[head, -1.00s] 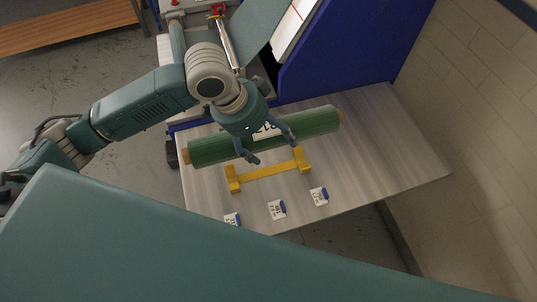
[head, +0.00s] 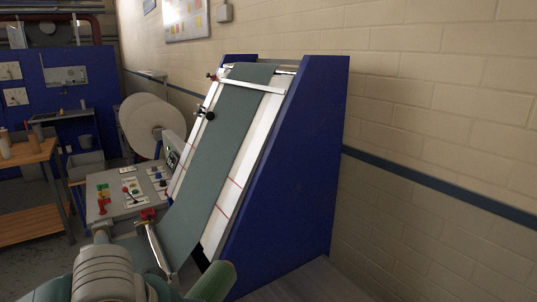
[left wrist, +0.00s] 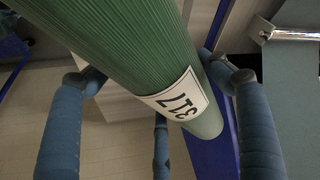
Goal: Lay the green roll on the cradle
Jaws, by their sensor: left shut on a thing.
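The green roll (left wrist: 130,50) fills the middle of the left wrist view, running diagonally, with a white label (left wrist: 182,97) reading 317 upside down. My left gripper (left wrist: 160,82) has its blue fingers around the roll near the label and is shut on it. In the head view only one end of the green roll (head: 214,282) shows at the bottom edge, beside my left arm. The cradle is in neither view now, so the roll's place relative to it cannot be seen. My right gripper is not in view.
The dryer's blue side panel (head: 290,180) stands just beyond the roll, with grey-green cloth (head: 215,150) on its slope. A control panel (head: 125,195) is on the left, and a brick wall (head: 440,110) on the right. A bit of the table (head: 315,283) shows at the bottom.

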